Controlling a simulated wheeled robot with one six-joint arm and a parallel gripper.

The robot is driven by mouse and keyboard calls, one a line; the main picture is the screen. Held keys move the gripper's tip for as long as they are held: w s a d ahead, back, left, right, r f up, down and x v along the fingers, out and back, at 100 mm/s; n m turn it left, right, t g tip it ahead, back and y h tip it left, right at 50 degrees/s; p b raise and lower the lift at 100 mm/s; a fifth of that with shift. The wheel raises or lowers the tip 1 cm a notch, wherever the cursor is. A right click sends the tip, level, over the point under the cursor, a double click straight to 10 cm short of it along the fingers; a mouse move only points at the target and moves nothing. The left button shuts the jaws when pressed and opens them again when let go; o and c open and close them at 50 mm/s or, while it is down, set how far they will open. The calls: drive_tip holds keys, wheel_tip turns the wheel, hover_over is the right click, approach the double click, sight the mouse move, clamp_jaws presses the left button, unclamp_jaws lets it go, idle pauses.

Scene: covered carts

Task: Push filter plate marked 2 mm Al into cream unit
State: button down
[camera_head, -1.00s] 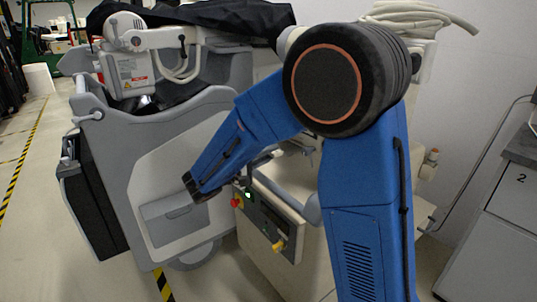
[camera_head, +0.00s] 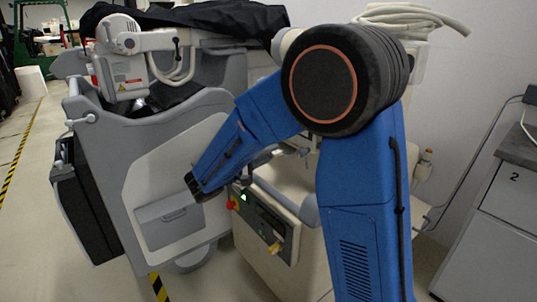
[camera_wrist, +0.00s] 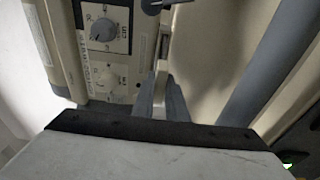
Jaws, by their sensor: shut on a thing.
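In the wrist view the cream unit (camera_wrist: 70,40) fills the upper left, with two dials on its face. My gripper (camera_wrist: 165,78) has its dark grey fingers close together beside the unit's right side. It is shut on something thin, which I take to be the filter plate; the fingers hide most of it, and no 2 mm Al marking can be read. How far it sits in the unit cannot be told. In the head view my blue arm hides the gripper and the plate.
A cream cart (camera_head: 305,262) with a control panel (camera_head: 262,222) stands under my arm. A grey machine (camera_head: 105,150), partly covered in black cloth (camera_head: 225,17), is at left. A grey cabinet (camera_head: 490,235) marked 2 is at right. Open floor (camera_head: 30,240) lies at far left.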

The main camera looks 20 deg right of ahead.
drive_tip(key=shift+x, duration=1.1)
drive_tip(key=c, duration=1.7)
unclamp_jaws()
drive_tip(key=shift+s, duration=0.1)
drive_tip(key=v, duration=1.7)
drive_tip(key=shift+s+a, duration=0.15)
drive_tip(key=shift+s, duration=0.05)
drive_tip(key=shift+c, duration=0.2)
